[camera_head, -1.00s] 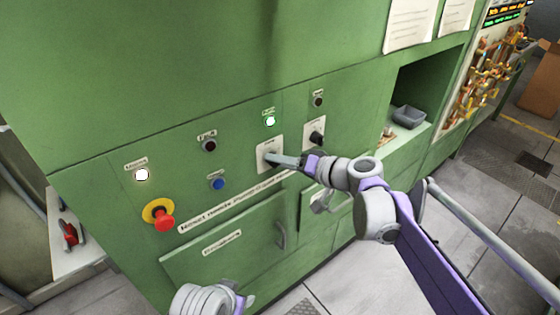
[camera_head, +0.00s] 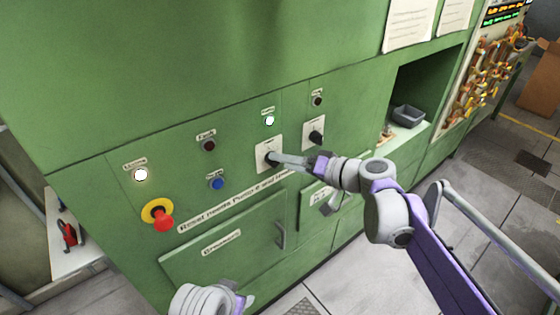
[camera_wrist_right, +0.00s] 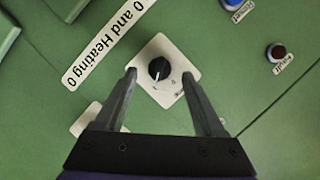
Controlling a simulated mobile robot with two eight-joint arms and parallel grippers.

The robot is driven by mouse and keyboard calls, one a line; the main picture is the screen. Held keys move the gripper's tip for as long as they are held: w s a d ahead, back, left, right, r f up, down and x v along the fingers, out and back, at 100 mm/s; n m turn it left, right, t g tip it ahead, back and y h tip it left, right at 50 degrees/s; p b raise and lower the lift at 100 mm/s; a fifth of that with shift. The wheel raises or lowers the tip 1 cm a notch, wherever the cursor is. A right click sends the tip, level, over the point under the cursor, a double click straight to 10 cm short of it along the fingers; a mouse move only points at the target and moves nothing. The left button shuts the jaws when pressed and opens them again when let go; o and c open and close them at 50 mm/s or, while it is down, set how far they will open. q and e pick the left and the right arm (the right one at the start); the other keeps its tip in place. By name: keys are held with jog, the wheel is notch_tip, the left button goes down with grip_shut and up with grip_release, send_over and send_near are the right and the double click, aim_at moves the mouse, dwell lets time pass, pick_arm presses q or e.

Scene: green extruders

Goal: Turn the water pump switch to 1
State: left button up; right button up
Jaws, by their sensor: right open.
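The rotary switch nearest my right gripper has a black knob on a white plate (camera_head: 263,148). I cannot read its label. It also shows in the right wrist view as a black knob (camera_wrist_right: 158,68) with a small pale mark pointing down in the picture, roughly toward the "1". My right gripper (camera_head: 274,160) is in front of this switch. In the wrist view the two fingers of my right gripper (camera_wrist_right: 159,76) are apart, one on each side of the knob, with clear gaps. The left gripper is not in view; only part of that arm shows at the bottom.
A second black rotary switch (camera_head: 316,136) sits on its own plate to the right. A lit green lamp (camera_head: 269,120), a lit white lamp (camera_head: 140,175), a blue button (camera_head: 216,183) and a red emergency stop (camera_head: 162,220) are on the green panel. A drawer handle (camera_head: 281,236) sticks out below.

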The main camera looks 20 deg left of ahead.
jog(key=v, duration=0.8)
jog(key=shift+s+d, duration=0.15)
jog(key=s+d+f+m+h, duration=0.3)
jog(key=s+d+f+h, duration=1)
jog(key=s+d+f, duration=0.9)
jog(key=shift+s+d+f+h, duration=0.3)
jog(key=shift+s+d, duration=0.05)
jog(key=shift+s, duration=0.2)
jog(key=shift+a, duration=0.1)
